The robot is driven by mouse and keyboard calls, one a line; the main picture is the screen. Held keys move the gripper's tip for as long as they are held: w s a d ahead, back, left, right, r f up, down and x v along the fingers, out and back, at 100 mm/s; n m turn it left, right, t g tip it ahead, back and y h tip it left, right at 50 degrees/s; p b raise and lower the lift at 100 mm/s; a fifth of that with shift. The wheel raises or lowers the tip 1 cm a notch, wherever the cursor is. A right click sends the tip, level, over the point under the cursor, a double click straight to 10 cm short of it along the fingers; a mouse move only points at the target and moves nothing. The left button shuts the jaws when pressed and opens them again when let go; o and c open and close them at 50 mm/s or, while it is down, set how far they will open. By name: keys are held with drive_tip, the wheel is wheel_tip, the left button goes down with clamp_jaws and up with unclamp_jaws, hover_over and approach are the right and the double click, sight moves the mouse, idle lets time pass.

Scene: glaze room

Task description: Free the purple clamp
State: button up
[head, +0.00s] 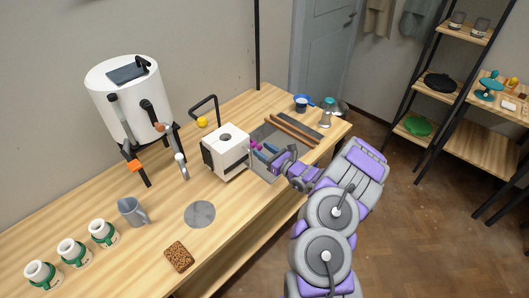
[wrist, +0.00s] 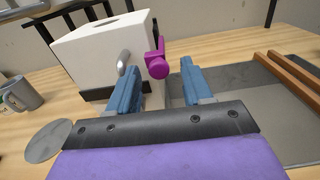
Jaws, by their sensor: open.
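The purple clamp (wrist: 157,62) is on the right side of a white box (wrist: 98,50), near a grey metal handle. It also shows small in the head view (head: 254,145), at the right face of the white box (head: 226,150). My gripper (wrist: 160,85) is open, its two blue fingers apart. No contact between the fingers and the clamp is visible. In the head view my gripper (head: 266,152) reaches in from the right, just beside the clamp.
A grey tray (head: 262,134) with brown bars (head: 295,128) lies right of the box. A white kiln-like drum (head: 127,95), a grey pitcher (head: 133,211) and several cups stand left. The front bench around the grey disc (head: 200,214) is mostly clear.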

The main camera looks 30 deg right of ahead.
drive_tip(key=shift+c, duration=0.5)
clamp_jaws()
